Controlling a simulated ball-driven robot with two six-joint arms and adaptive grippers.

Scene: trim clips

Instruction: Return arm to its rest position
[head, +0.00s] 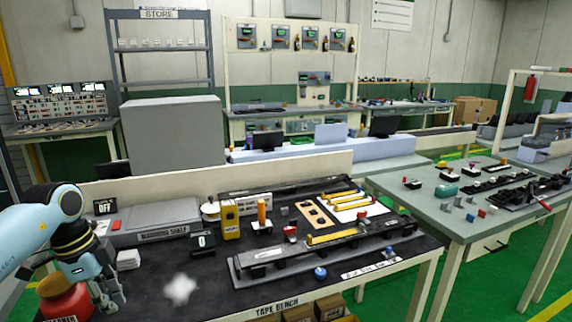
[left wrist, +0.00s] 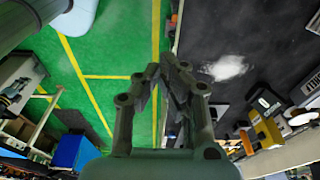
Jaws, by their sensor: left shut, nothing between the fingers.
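My left arm (head: 30,240) comes in from the left in the head view. My left gripper (head: 112,300) hangs at the left end of the black-topped tape bench (head: 205,290), beside a red round container (head: 66,300). In the left wrist view my left gripper (left wrist: 165,68) has its fingers together with nothing between them. Green floor lies on one side of it and the dark bench top (left wrist: 240,30) on the other. My right gripper is in neither view.
On the bench stand a grey warming shelf (head: 155,222), a small black display (head: 202,243), a yellow device (head: 230,220) and a long dark fixture (head: 325,255). A white patch (head: 180,288) marks the bare front left. A second table (head: 460,220) stands at the right.

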